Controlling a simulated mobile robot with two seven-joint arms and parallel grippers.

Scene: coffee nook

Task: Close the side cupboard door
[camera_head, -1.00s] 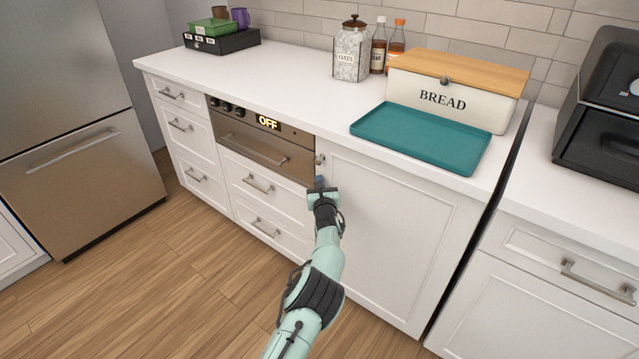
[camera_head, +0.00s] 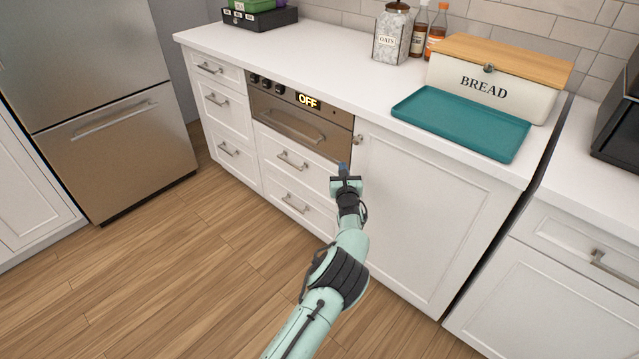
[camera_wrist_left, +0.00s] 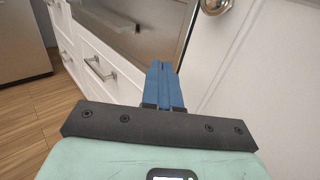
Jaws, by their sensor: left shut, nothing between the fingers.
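The side cupboard door (camera_head: 428,218) is a white panelled door to the right of the oven, with a round metal knob (camera_head: 358,139) at its upper left corner. It looks flush with the cabinet front; I cannot tell if a slight gap is left. My left gripper (camera_head: 343,169) is shut and empty, just below and left of the knob, in front of the door's left edge. In the left wrist view, its blue fingers (camera_wrist_left: 164,84) are together, with the door (camera_wrist_left: 262,85) on the right and the knob (camera_wrist_left: 215,5) above. My right gripper is not in view.
The oven (camera_head: 300,120) and several white drawers (camera_head: 290,160) are left of the door. A teal tray (camera_head: 460,124) and bread box (camera_head: 495,85) stand on the counter above. A steel fridge (camera_head: 105,120) is at the left. The wooden floor in front is clear.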

